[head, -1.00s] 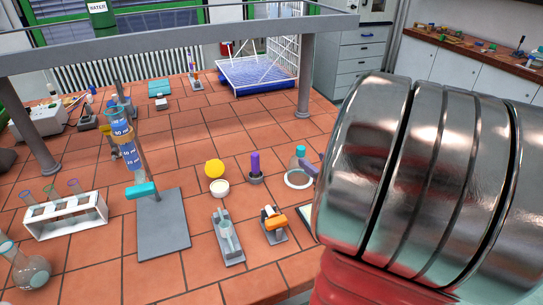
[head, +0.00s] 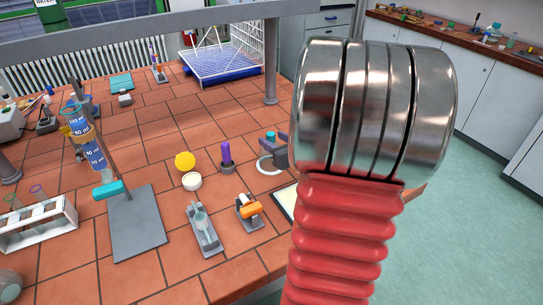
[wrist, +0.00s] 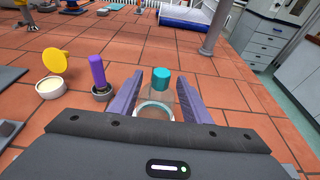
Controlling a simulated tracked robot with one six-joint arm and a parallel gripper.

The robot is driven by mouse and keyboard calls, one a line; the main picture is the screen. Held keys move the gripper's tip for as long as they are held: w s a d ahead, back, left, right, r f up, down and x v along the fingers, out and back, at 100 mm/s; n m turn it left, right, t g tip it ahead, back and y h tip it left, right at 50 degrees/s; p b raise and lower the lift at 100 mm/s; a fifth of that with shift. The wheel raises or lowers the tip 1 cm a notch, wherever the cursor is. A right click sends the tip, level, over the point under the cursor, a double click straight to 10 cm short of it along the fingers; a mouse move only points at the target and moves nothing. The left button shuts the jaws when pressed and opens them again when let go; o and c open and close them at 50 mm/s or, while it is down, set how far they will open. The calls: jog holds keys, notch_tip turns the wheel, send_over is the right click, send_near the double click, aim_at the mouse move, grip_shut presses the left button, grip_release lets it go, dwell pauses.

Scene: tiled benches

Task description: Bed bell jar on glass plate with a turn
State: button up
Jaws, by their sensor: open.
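The bell jar is clear glass with a teal knob (wrist: 161,77); the knob also shows in the head view (head: 270,135). It stands upright over a pale ring (head: 264,166) on the tiled bench, which looks like the rim of the glass plate; I cannot tell whether jar and plate are fully seated. My gripper (wrist: 160,90) is open, its purple fingers on either side of the jar with the knob between them. In the head view one finger (head: 278,152) shows beside the jar; my arm hides the rest.
Left of the jar are a purple-handled item in a dark holder (head: 226,157), a white dish (head: 192,181) and a yellow disc (head: 185,161). Nearer are an orange-topped device (head: 249,210) and a grey stand (head: 204,228). A pale-topped mat (head: 286,203) lies at the bench edge.

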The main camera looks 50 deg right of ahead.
jog(key=shift+x, duration=0.8)
jog(key=shift+w, duration=0.1)
jog(key=shift+x, duration=2.55)
jog(key=shift+f, duration=0.1)
jog(key=shift+c, duration=0.6)
jog(key=c, duration=0.7)
jog(key=shift+f, duration=0.1)
grip_shut()
jog(key=shift+f, duration=0.1)
